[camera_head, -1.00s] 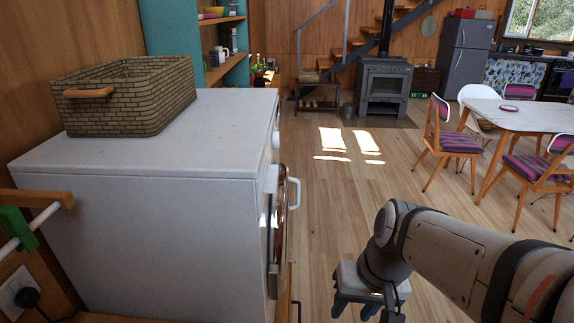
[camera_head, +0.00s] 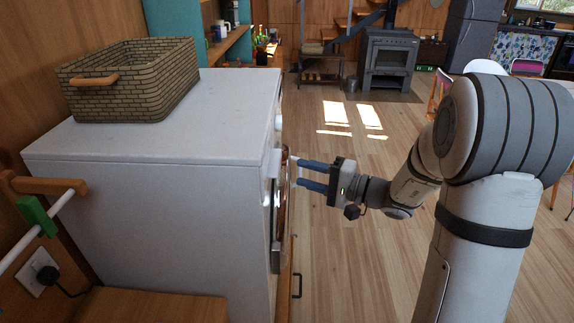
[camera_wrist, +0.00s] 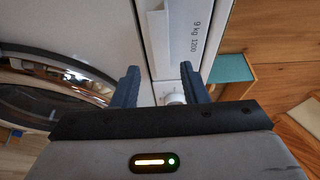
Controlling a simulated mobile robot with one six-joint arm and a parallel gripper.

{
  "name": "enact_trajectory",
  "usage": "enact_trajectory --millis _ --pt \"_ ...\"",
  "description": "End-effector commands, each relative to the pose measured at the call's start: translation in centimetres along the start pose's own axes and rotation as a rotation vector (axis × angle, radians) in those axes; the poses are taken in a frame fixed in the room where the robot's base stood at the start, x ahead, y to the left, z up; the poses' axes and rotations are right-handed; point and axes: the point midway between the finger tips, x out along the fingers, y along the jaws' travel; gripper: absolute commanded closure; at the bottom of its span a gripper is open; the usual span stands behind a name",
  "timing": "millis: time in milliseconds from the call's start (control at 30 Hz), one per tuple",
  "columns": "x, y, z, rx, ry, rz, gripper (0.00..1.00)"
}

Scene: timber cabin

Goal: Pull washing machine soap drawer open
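The white washing machine (camera_head: 150,190) stands at the left, its front facing right and seen almost edge-on in the head view. A small white part (camera_head: 274,162) sticks out from its upper front. In the wrist view, a white panel printed "9 kg 1200" (camera_wrist: 185,45), apparently the soap drawer front, lies just ahead of the fingers. A round white knob (camera_wrist: 174,99) shows between the fingers. My gripper (camera_head: 299,171) is open and empty in front of the machine; it also shows in the wrist view (camera_wrist: 162,78). I cannot tell whether a finger touches the machine.
The round door (camera_wrist: 50,85) is at the left in the wrist view. A wicker basket (camera_head: 130,82) sits on top of the machine. A green clip (camera_head: 37,216) hangs on a rail at the left. Open wooden floor (camera_head: 345,240) lies to the right; a stove (camera_head: 388,65) stands behind.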

Motion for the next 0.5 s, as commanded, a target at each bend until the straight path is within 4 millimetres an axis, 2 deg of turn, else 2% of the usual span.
enact_trajectory --millis 100,300,500 --pt "2.2 -0.2 0.1 0.002 -0.005 0.001 0.60" --pt "4.9 -0.1 0.1 0.002 -0.004 0.002 0.60" --pt "6.0 0.0 0.1 0.001 -0.001 0.003 0.60"
